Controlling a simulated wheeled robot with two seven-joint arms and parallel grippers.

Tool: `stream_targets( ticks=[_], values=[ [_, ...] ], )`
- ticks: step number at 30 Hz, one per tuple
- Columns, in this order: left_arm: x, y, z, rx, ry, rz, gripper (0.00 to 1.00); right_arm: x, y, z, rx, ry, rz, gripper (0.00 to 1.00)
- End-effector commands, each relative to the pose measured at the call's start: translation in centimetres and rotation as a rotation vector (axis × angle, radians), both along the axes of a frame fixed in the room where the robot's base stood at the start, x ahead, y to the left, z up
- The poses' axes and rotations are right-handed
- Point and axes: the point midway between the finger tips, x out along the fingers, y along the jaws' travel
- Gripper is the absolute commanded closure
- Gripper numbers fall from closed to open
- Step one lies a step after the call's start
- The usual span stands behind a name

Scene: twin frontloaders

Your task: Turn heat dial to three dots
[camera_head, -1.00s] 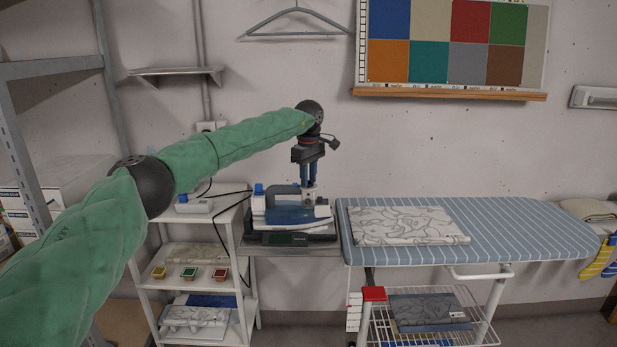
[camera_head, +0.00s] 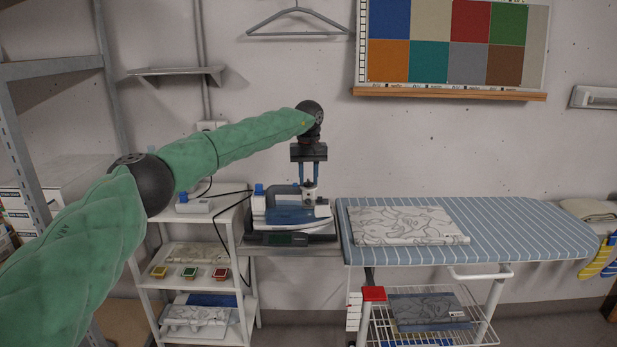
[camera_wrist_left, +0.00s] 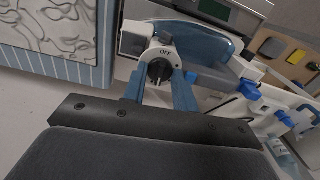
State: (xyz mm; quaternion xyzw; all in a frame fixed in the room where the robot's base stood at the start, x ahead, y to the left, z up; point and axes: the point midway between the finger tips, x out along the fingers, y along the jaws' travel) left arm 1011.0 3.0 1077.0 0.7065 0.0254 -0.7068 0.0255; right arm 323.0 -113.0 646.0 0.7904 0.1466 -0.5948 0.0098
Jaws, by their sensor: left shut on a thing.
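The iron (camera_head: 292,214) with a blue and white body rests on its stand at the left end of the ironing board. Its heat dial shows in the left wrist view (camera_wrist_left: 158,70) as a dark knob on a white round face marked "OFF". My left gripper (camera_head: 309,180) points down at the dial from above. Its two blue fingers, also in the left wrist view (camera_wrist_left: 160,88), are on either side of the knob and shut on it. The three-dot mark cannot be made out. My right gripper is not in view.
The striped ironing board (camera_head: 520,228) holds a folded patterned cloth (camera_head: 405,226). A white shelf unit (camera_head: 238,235) stands left of the iron, with a cord running near it. A wire rack (camera_head: 480,325) is below the board.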

Motion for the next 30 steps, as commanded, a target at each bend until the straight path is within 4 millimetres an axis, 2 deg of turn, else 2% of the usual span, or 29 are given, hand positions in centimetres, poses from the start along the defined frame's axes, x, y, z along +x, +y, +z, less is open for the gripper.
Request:
stream_targets(
  ticks=[9,22,23,24,30],
  values=[
    [0.01,0.01,0.04,0.0,-0.001,-0.08,0.94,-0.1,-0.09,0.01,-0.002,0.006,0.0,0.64],
    [0.0,0.0,0.02,0.0,0.0,-0.088,0.95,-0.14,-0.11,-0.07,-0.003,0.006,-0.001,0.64],
    [0.0,0.0,0.02,0.0,0.0,-0.088,0.68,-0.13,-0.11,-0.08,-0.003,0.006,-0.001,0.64],
    [0.0,0.0,0.02,0.0,0.0,-0.088,0.62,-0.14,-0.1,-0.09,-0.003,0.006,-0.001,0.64],
    [0.0,0.0,0.01,0.0,0.0,-0.087,0.62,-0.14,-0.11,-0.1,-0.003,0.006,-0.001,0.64]
  ],
)
